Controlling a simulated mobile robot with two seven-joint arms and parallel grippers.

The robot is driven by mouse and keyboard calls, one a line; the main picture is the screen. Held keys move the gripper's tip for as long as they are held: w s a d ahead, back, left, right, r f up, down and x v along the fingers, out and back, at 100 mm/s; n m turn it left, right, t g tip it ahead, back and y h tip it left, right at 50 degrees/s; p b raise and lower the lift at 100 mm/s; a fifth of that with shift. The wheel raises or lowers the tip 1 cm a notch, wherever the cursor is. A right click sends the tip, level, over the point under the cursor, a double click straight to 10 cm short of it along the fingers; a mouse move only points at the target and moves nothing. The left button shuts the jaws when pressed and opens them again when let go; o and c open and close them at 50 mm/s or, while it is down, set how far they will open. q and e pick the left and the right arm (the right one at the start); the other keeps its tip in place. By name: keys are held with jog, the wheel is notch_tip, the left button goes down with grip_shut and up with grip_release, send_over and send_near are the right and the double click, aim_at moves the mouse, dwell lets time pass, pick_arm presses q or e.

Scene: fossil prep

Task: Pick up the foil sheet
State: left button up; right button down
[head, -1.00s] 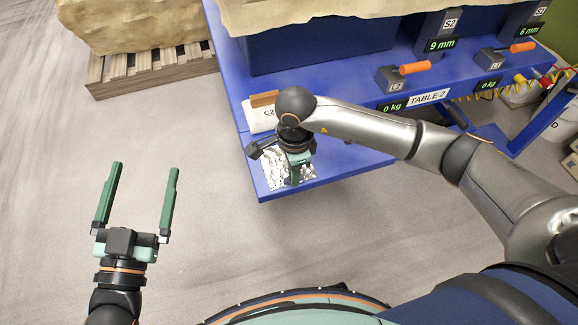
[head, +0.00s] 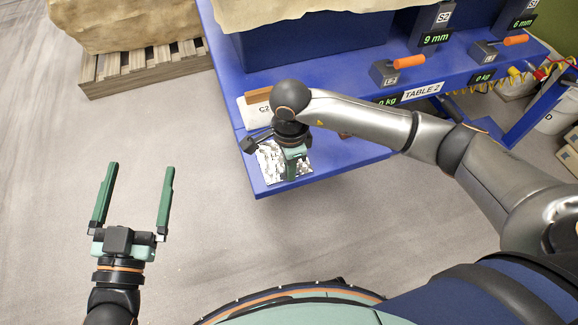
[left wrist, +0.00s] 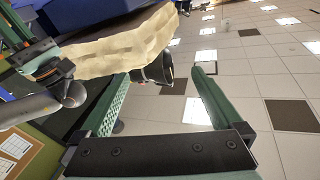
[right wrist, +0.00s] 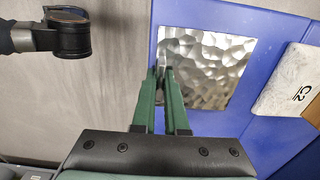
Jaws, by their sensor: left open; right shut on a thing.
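The foil sheet (head: 270,163) is a silver, crinkled square at the near left corner of the blue table (head: 340,158). In the right wrist view the foil sheet (right wrist: 208,72) looks flat, with its edge between my fingers. My right gripper (head: 292,178) points down over the sheet and partly hides it in the head view. In the right wrist view my right gripper (right wrist: 163,76) is shut on the sheet's edge. I cannot tell whether the sheet is raised off the table. My left gripper (head: 138,166) is open and empty over the floor, away from the table.
A white block marked C2 (right wrist: 290,82) stands beside the foil. A wooden pallet (head: 150,67) bears a tan block at the left. The floor near the left gripper is clear.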

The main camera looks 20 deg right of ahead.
jog(key=r, duration=0.2)
jog(key=r+p, duration=0.1)
jog(key=shift+s+a+r, duration=0.2)
jog(key=shift+s+r, duration=0.1)
pick_arm(q)
jog(key=s+f+n+g+y+p, duration=0.1)
jog(key=f+g, duration=0.3)
jog(key=f, duration=0.5)
jog(key=s+f+n+g+y+p, duration=0.1)
jog(key=s+f+g, duration=0.2)
jog(key=f, duration=0.5)
jog(key=shift+s+a+f+n+g+y, duration=0.15)
jog(key=shift+s+f+n+g+y, duration=0.2)
jog(key=shift+s, duration=0.4)
pick_arm(e)
jog(key=s+a+r, duration=0.7)
jog(key=s+r, duration=0.1)
jog(key=s, duration=0.3)
jog(key=shift+s+r, duration=0.15)
jog(key=shift+r, duration=0.2)
